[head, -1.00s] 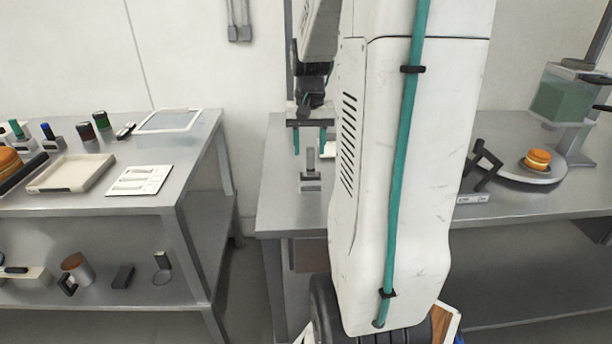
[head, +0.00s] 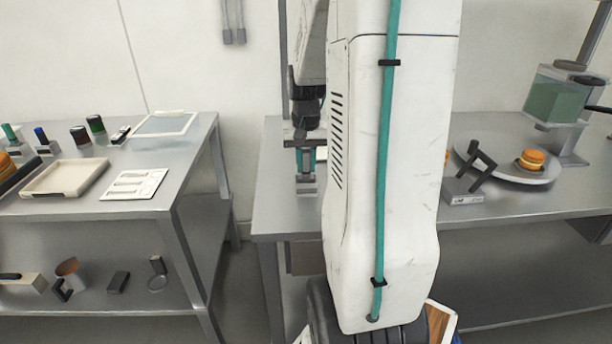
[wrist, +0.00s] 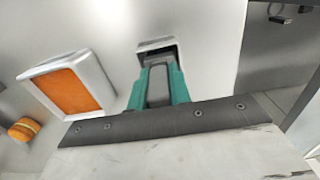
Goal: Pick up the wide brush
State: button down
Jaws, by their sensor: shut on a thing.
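My gripper (head: 306,171) is at the near left part of the right-hand table, pointing down. Its teal fingers are shut on an upright grey handle, which I take to be the wide brush (wrist: 157,87). The handle stands in a small grey and white holder (head: 307,190). In the wrist view the holder (wrist: 154,44) shows just beyond the fingertips, with a dark opening. The brush's lower end is hidden, and I cannot tell whether it is clear of the holder.
A white tray with an orange inside (wrist: 73,92) lies left of my gripper in the wrist view. Right of my arm are a dark angled stand (head: 475,172), a plate with a filled round (head: 531,159) and a green-filled dispenser (head: 556,98). The left table (head: 186,172) holds several items.

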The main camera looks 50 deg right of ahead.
jog(key=shift+r, duration=0.1)
notch_tip(320, 180, up, 10)
jog(key=shift+f, duration=0.1)
dwell(0.7)
